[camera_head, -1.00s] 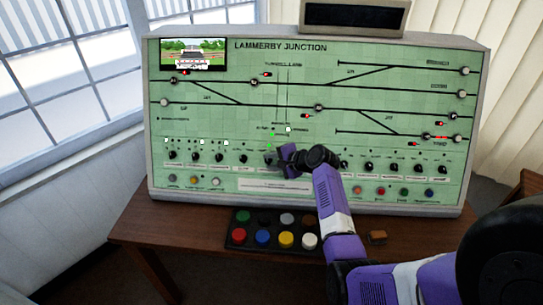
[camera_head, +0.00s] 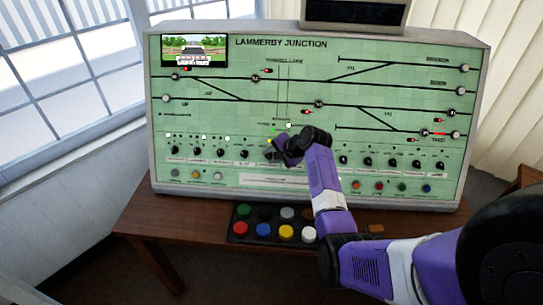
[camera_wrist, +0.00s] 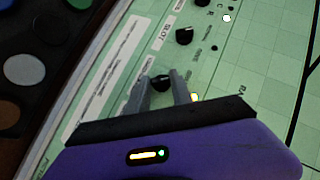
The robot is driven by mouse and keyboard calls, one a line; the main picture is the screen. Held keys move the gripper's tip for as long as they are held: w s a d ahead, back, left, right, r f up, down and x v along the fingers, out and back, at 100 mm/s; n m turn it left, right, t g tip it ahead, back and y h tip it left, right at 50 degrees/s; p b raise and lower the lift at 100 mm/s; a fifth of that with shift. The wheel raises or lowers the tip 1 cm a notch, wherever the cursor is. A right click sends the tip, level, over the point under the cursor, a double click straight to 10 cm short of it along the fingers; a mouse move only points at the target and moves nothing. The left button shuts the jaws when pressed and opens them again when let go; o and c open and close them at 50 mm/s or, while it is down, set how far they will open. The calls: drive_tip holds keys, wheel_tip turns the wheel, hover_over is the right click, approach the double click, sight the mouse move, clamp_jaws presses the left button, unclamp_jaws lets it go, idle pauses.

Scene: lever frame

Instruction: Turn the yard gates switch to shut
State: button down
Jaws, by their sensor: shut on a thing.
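The green signal panel (camera_head: 225,120) stands upright on the table, with a row of black rotary switches along its lower part. My gripper (camera_head: 270,152) is at a switch in the middle of this row. In the wrist view my gripper (camera_wrist: 161,88) has its two grey fingers shut on a black switch knob (camera_wrist: 160,82), one on each side. A small yellow-orange light (camera_wrist: 195,97) glows beside it. The knob's label is too blurred to read, and my fingers hide part of the knob. In the head view my gripper covers this switch.
Another black knob (camera_wrist: 184,36) is close by on the panel. A black box of coloured buttons (camera_head: 232,245) sits on the wooden table (camera_head: 145,225) in front of the panel. A small screen (camera_head: 195,50) at the panel's top left shows a vehicle on a road.

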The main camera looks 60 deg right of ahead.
drive_tip(key=c, duration=1.1)
unclamp_jaws()
drive_tip(key=shift+s+r, duration=0.1)
drive_tip(key=shift+b+v, duration=0.6)
drive_tip(key=shift+v, duration=3.15)
drive_tip(key=shift+a, duration=0.1)
